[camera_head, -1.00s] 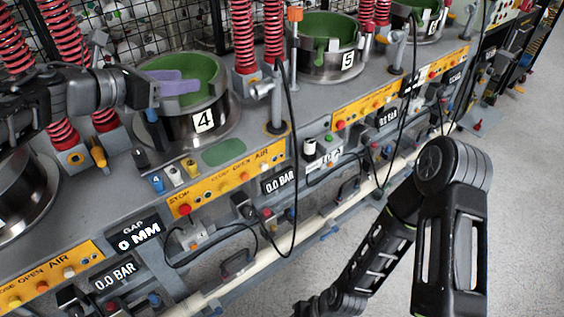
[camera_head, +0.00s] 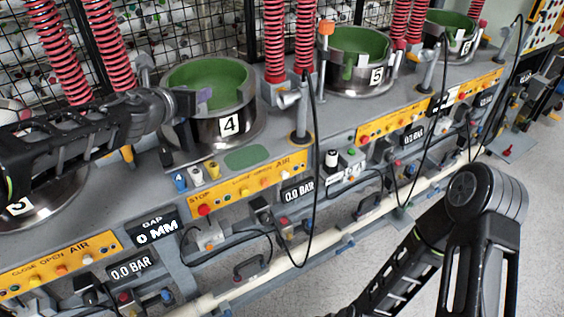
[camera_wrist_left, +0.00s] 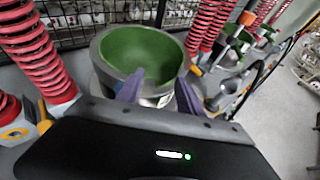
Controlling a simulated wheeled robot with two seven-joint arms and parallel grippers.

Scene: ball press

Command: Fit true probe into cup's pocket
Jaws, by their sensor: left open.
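The steel cup marked 4 (camera_head: 222,127) has a green lining (camera_head: 208,80) and stands on the grey bench. It also shows in the left wrist view (camera_wrist_left: 112,75). My left gripper (camera_wrist_left: 158,92) is open, with its two purple fingers apart at the cup's near rim. In the head view it (camera_head: 198,99) covers part of the cup's front left side. I cannot single out the true probe or the pocket in cup 4. My right arm shows at the lower right, but its gripper is out of frame.
Cup 5 (camera_head: 375,78) and cup 6 (camera_head: 467,48) stand farther right. A grey post with a black cable (camera_head: 300,125) stands right of cup 4. Orange control panels (camera_head: 250,184) line the front edge.

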